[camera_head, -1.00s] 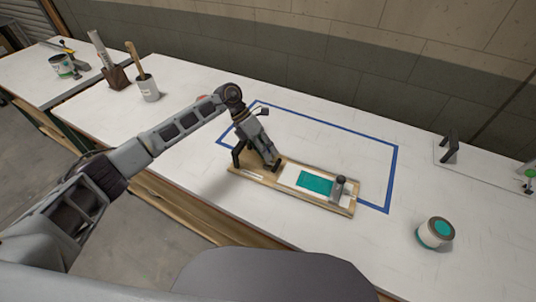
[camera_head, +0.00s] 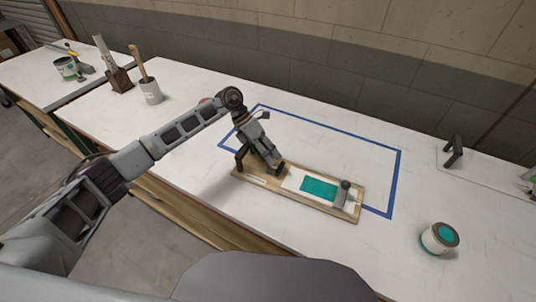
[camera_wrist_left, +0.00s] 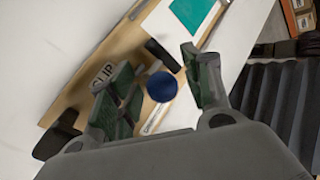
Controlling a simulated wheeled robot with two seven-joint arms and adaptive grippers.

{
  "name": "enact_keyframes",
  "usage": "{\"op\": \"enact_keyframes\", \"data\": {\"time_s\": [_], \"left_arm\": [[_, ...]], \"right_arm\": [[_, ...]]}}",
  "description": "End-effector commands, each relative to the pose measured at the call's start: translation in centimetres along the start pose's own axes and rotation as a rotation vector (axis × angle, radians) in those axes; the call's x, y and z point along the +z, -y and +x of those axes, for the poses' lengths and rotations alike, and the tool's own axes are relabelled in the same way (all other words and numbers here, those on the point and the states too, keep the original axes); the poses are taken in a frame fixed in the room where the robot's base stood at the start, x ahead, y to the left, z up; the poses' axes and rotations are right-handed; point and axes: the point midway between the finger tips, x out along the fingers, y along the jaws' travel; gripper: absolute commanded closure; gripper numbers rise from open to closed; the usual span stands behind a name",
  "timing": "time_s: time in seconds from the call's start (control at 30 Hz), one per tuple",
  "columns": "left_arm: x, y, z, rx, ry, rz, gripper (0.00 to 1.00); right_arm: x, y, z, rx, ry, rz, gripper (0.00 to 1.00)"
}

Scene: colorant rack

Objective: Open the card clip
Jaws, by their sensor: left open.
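A black bar (camera_wrist_left: 163,55), apparently part of the clip, lies across the board just beyond the knob, at the card's end. A white card (camera_head: 292,181) with a teal patch (camera_head: 319,187) lies on the board. The gripper hides much of the clip in the head view.
A grey block with a dark knob (camera_head: 342,195) stands at the board's right end.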

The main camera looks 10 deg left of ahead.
Motion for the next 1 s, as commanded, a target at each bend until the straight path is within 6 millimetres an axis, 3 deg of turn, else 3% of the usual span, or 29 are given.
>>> {"op": "enact_keyframes", "data": {"time_s": [0.37, 1.0], "left_arm": [[0.1, 0.0, -1.4, 0.003, 0.003, 0.001, 0.51], [0.1, 0.0, -10.1, 0.001, 0.001, 0.0, 0.51]], "right_arm": [[0.0, -0.1, 0.0, 0.001, 0.0, -0.002, 0.5], [0.1, -0.3, 0.0, 0.003, 0.001, -0.002, 0.5]]}}
